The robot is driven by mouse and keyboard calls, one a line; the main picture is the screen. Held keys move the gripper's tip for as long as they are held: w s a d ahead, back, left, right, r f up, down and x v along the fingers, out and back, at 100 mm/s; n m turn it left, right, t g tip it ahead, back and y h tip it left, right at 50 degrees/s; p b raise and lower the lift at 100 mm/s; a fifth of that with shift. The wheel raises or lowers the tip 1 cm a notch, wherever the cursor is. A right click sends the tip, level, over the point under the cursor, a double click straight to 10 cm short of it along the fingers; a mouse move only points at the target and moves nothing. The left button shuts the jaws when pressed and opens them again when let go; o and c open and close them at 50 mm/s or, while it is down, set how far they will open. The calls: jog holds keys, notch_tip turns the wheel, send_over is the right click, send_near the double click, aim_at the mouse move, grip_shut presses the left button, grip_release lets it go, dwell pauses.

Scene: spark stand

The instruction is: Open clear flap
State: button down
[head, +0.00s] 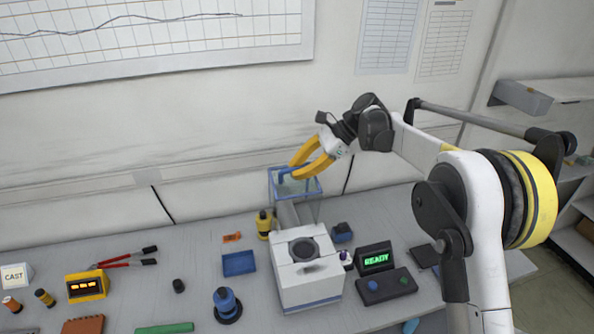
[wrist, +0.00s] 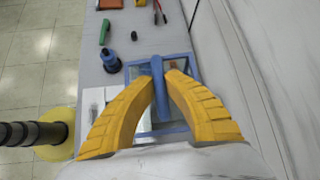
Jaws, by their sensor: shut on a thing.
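The clear flap is a see-through panel in a blue frame (head: 318,194), on top of a clear-sided box behind the white machine. Its blue frame also shows in the wrist view (wrist: 135,70). A blue bar handle (wrist: 159,88) runs between my yellow fingers there. My gripper (head: 291,171) reaches down over the flap from the upper right. It is shut on the blue handle, with a fingertip on each side in the wrist view (wrist: 163,74). The flap looks about level. The fingers hide part of the panel.
The white machine (head: 306,282) with a dark round opening stands in front of the box. A yellow bottle (head: 264,224) stands close at left, and a READY display (head: 375,258) at right. The wall rises close behind the box.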

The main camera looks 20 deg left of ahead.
jog(key=c, duration=1.4)
grip_release()
jog(key=shift+a, duration=0.1)
jog(key=v, duration=1.2)
jog(key=shift+f, duration=0.1)
jog(key=shift+d, duration=0.2)
